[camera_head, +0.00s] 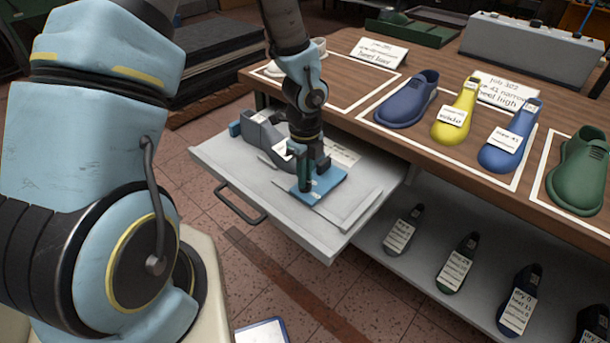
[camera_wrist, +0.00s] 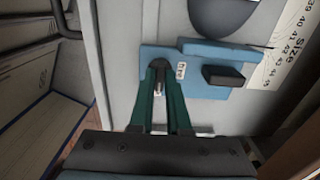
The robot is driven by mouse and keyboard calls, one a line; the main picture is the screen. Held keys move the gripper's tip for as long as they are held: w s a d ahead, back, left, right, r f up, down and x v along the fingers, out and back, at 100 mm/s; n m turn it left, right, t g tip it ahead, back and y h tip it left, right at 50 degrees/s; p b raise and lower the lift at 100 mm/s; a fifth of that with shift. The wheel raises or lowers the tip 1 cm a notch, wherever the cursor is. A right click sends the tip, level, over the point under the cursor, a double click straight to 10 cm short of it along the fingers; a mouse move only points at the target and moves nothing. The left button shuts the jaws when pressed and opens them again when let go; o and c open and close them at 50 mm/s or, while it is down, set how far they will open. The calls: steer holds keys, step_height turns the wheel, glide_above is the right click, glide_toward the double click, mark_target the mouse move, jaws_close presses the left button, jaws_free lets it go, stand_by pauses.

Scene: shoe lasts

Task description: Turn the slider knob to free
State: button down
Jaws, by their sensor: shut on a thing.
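The blue slider (camera_head: 327,184) lies on the pale pull-out board of the bench, and it also shows in the wrist view (camera_wrist: 208,90). It carries a small white label (camera_wrist: 181,70), too small to read surely, and a dark block (camera_wrist: 222,76). My gripper (camera_head: 304,184) points down at the slider's near left part. In the wrist view its two green fingers (camera_wrist: 160,70) are closed around the dark slider knob, which is mostly hidden between the tips. Which way the knob points cannot be told.
A grey shoe last (camera_head: 264,138) sits on the pull-out board (camera_head: 215,157) behind my gripper. A printed size scale (camera_wrist: 288,55) lies beside the slider. The bench top (camera_head: 437,120) holds several coloured lasts, and labelled lasts stand on the lower shelf (camera_head: 385,248).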

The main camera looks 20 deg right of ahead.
steer(key=shift+n, duration=0.3)
steer(key=n, duration=0.3)
steer(key=shift+n+b, duration=0.3)
steer(key=shift+b, duration=0.1)
steer(key=n+b, duration=0.1)
steer(key=n, duration=0.3)
steer(key=n+b, duration=0.1)
steer(key=n, duration=0.8)
steer(key=shift+n+b, duration=0.3)
steer(key=shift+b, duration=0.05)
stand_by(0.4)
steer(key=c, duration=0.9)
jaws_free()
steer(key=shift+r, duration=0.1)
